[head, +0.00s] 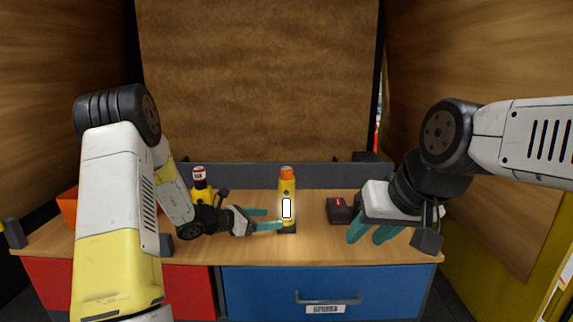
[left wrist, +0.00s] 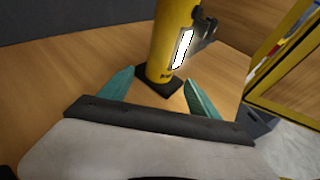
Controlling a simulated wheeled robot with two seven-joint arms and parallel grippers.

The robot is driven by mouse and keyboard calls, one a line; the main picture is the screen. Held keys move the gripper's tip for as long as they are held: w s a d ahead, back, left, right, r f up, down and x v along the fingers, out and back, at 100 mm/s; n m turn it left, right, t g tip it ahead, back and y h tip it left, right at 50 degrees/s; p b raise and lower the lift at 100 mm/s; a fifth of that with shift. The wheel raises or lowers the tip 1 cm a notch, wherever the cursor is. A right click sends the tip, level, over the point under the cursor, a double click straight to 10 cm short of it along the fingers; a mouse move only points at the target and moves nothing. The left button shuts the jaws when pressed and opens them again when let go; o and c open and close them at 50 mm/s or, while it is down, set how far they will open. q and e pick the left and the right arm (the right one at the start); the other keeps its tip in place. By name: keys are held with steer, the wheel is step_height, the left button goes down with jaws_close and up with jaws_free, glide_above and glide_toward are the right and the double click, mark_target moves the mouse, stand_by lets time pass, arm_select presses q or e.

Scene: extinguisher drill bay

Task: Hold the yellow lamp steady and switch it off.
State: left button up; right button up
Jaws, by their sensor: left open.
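The yellow lamp (head: 287,188) stands upright on the wooden bench, with an orange top and a lit white panel on its side. In the left wrist view its lower body (left wrist: 167,40) and dark square base show ahead of my fingers; its top is out of that frame. My left gripper (head: 268,219) is open just left of the lamp, low near its base, with its fingertips (left wrist: 158,92) pointing at it. I cannot tell whether a finger touches it. My right gripper (head: 366,236) hangs to the right, apart from the lamp; its teal fingers are spaced apart with nothing visible between them.
A dark box with a red mark (head: 340,210) sits between the lamp and my right gripper. Another yellow item with a red-and-white top (head: 200,186) stands behind my left arm. An orange bin (head: 68,205) is at the far left. A blue drawer (head: 320,285) is below the bench (head: 240,252).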

mark_target(280, 219)
arm_select(q)
steer(key=shift+x, duration=3.4)
steer(key=shift+f, duration=0.1)
steer(key=c, duration=1.1)
steer(key=shift+a, duration=0.1)
steer(key=shift+c, duration=0.9)
arm_select(e)
steer(key=shift+c, duration=0.8)
jaws_close()
arm_select(q)
steer(key=shift+a+f, duration=0.1)
steer(key=shift+f, duration=0.05)
